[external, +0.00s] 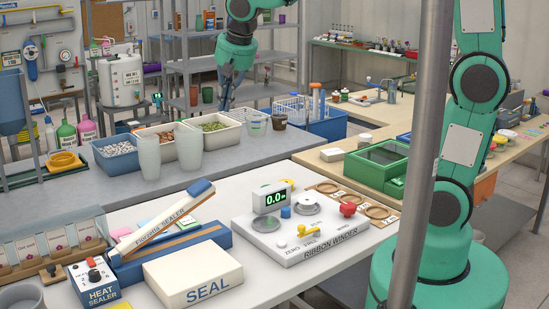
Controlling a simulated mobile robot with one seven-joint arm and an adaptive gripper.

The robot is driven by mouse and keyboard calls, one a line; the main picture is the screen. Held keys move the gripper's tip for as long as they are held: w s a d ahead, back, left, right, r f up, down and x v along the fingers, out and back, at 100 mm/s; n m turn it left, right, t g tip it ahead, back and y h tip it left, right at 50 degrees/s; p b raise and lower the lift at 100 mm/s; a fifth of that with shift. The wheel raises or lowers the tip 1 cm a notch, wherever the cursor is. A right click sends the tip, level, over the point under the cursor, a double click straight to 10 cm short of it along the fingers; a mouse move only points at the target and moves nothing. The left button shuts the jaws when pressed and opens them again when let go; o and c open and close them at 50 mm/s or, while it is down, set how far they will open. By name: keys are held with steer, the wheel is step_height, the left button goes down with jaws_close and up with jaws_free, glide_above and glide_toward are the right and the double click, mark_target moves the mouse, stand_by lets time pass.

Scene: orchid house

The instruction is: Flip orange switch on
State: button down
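The white ribbon winder (326,246) on the front table has a yellow lever-like part (301,230), a red knob (348,209), a blue knob (285,212) and a lit display (272,198). The blue heat sealer box (92,285) at the front left carries a small red part and a dark knob; its details are too small to tell. My gripper (226,103) points down at the top middle, appearing beyond the front table and well away from both devices. Its fingers are dark and small, so their opening is unclear.
A long Fioretto sealer (170,245) and a white SEAL box (193,275) lie between the two devices. White cups (189,147) and bins (215,137) stand on the grey bench behind. A grey pole (425,150) crosses the view in front of my arm.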

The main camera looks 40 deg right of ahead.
steer(key=w+a+f, duration=0.2)
steer(key=a, duration=0.3)
steer(key=w+a+f, duration=0.2)
steer(key=a, duration=0.3)
glide_above(95, 262)
steer(key=s, duration=0.4)
step_height(95, 262, down, 18)
steer(key=shift+d+r, duration=0.1)
steer(key=shift+r, duration=0.1)
steer(key=shift+f, duration=0.1)
steer(key=b+x, duration=0.2)
steer(key=x, duration=1.2)
steer(key=shift+w+d+p, duration=0.1)
steer(key=shift+w+p, duration=0.1)
steer(key=shift+p, duration=0.45)
